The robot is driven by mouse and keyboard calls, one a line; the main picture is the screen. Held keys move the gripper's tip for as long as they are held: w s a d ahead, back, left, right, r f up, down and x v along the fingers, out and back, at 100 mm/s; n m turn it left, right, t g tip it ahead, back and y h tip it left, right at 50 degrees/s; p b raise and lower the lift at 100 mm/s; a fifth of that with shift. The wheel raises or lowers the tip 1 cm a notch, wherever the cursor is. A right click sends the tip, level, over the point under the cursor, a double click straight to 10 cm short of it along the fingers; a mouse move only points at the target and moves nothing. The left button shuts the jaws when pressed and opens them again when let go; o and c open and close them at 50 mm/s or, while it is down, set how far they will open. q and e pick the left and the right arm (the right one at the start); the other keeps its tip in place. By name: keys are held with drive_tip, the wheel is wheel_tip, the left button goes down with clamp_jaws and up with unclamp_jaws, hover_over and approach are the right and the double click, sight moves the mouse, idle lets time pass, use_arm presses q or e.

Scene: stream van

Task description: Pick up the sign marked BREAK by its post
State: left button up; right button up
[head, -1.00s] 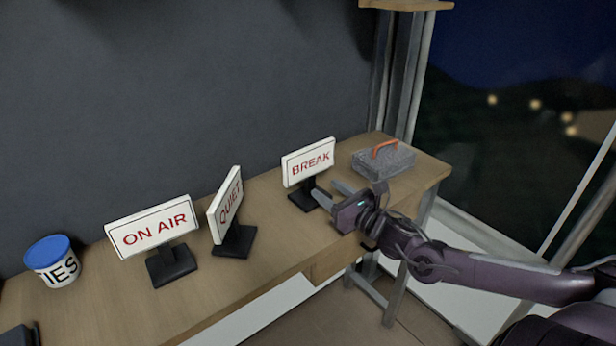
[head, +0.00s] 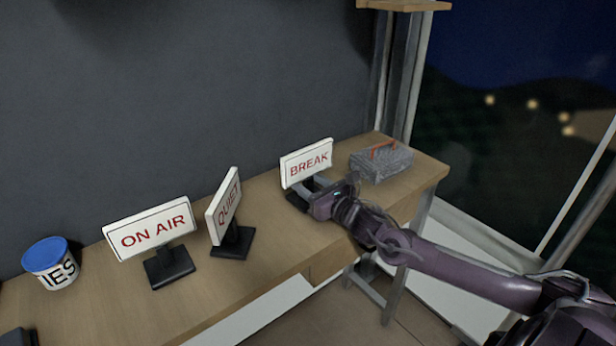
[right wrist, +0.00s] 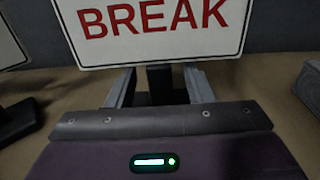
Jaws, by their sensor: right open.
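The BREAK sign (head: 306,163) is a white board with red letters, standing upright on the table. In the right wrist view the sign board (right wrist: 150,30) fills the top. Its dark post (right wrist: 160,84) stands between the two fingers of my right gripper (right wrist: 160,88). In the head view my right gripper (head: 308,188) is just below the board, and it hides the post and part of the base. Its fingers are open, one on each side of the post, with gaps visible. My left gripper is not in view.
The QUIET sign (head: 226,207) and the ON AIR sign (head: 150,229) stand to the left. A tub with a blue lid (head: 50,263) is at the far left. A grey box with an orange handle (head: 381,162) stands right of the BREAK sign. A dark wall (head: 180,90) is behind.

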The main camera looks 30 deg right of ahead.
clamp_jaws()
drive_tip(key=shift+r, duration=0.15)
